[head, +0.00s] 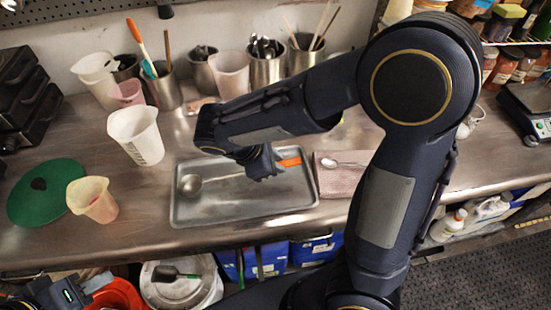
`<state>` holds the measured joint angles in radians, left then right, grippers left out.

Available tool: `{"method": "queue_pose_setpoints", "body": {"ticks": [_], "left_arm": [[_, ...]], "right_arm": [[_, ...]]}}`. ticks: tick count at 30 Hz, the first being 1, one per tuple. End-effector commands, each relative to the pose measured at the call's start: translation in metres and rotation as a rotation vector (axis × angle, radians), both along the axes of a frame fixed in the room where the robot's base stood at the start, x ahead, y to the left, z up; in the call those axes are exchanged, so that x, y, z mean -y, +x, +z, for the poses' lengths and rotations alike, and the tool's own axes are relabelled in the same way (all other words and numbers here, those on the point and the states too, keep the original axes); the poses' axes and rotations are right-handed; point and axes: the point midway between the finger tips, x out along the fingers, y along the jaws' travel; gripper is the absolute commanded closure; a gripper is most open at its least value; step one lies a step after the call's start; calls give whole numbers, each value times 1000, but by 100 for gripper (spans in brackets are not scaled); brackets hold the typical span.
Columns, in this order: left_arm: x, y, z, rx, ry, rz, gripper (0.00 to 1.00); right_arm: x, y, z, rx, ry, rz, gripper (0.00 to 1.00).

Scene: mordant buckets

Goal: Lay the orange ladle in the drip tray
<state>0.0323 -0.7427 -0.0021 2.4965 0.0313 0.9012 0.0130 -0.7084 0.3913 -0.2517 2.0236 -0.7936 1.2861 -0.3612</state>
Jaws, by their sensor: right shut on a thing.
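The drip tray (180,212) is a shallow grey metal tray on the bench, in the middle of the head view. The orange ladle (190,185) has a round metal bowl at the tray's left side and an orange handle end (290,162) at the right. My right gripper (262,172) is shut on the ladle's handle over the tray, and my forearm partly hides the handle. I cannot tell whether the ladle touches the tray floor. My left gripper (88,287) shows in part at the bottom left, away from the tray; its jaws are unclear.
A white beaker (137,135) and metal pots of tools stand behind the tray. A small cream cup (93,200) and a green disc (35,192) are at the left. A spoon (345,163) lies on a folded cloth (335,182) right of the tray. A red bucket (125,292) is below.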

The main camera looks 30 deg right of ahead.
Motion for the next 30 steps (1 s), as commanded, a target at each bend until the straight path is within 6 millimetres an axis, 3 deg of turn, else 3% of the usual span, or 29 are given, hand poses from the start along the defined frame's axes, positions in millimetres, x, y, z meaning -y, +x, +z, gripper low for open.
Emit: {"method": "queue_pose_setpoints", "body": {"ticks": [4, 5, 10, 20, 30], "left_arm": [[0, 0, 1, 0, 0, 0, 64], [0, 0, 1, 0, 0, 0, 64], [0, 0, 1, 0, 0, 0, 64], [0, 0, 1, 0, 0, 0, 64], [0, 0, 3, 0, 0, 0, 64]], "right_arm": [[0, 0, 1, 0, 0, 0, 100], [0, 0, 1, 0, 0, 0, 77], [0, 0, 1, 0, 0, 0, 56], [-2, 0, 4, 1, 0, 0, 56], [-32, -3, 49, 4, 2, 1, 56]]}}
